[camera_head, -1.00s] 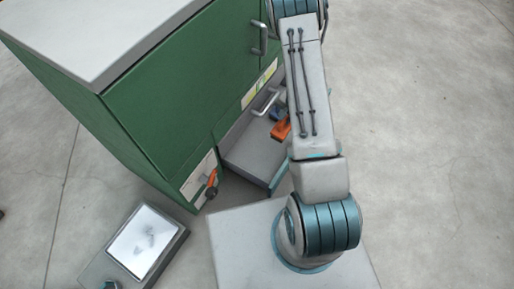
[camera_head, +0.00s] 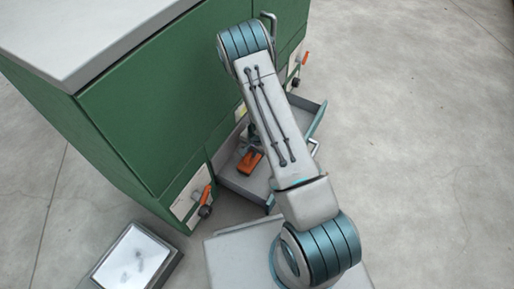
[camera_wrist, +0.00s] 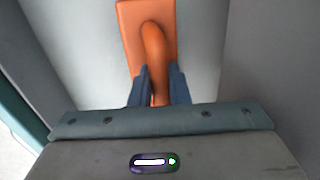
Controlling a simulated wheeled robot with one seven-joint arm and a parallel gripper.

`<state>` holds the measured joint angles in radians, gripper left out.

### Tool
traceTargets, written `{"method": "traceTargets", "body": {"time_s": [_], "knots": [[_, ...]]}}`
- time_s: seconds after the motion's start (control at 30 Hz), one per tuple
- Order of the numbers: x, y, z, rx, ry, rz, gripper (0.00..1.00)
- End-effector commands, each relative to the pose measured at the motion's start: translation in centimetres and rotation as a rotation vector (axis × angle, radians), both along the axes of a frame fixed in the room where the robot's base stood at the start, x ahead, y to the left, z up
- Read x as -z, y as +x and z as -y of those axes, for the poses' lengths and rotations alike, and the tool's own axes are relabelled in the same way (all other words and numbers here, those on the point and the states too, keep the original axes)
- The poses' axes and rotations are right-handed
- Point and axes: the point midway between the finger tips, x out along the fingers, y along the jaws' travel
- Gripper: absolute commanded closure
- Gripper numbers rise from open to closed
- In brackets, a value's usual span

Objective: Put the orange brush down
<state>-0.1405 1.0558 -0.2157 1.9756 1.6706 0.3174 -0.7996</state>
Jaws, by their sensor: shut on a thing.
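The orange brush (camera_head: 250,162) shows in the head view below my forearm, over or in the open grey drawer (camera_head: 237,183) of the green cabinet. In the wrist view the orange brush (camera_wrist: 130,25) has a flat rectangular body and a raised handle. My gripper (camera_wrist: 158,88) is shut on that handle, with one blue finger on each side. In the head view my gripper (camera_head: 249,142) is small and partly hidden by my arm. The wrist view shows a pale grey surface below the brush and grey walls on both sides. I cannot tell whether the brush touches the surface.
The green cabinet (camera_head: 150,115) with its pale top stands at the left and back. Orange-handled latches (camera_head: 206,195) sit on its lower front. A low box with a bright panel (camera_head: 137,262) is on the floor at lower left. The floor at right is clear.

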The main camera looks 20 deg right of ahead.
Motion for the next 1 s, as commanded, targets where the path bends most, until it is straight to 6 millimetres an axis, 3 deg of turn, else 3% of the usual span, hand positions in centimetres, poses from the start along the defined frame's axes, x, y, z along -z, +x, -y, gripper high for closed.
{"method": "traceTargets", "body": {"time_s": [0.67, 0.7, 0.77, 1.0], "knots": [[1.23, 0.06, -0.04, -0.002, 0.000, 0.001, 1.00], [1.14, 0.05, -0.04, -0.002, 0.000, 0.001, 0.79], [1.08, 0.03, -0.03, -0.002, 0.000, 0.001, 0.63], [1.09, 0.03, -0.02, -0.001, 0.001, 0.001, 0.63]]}}
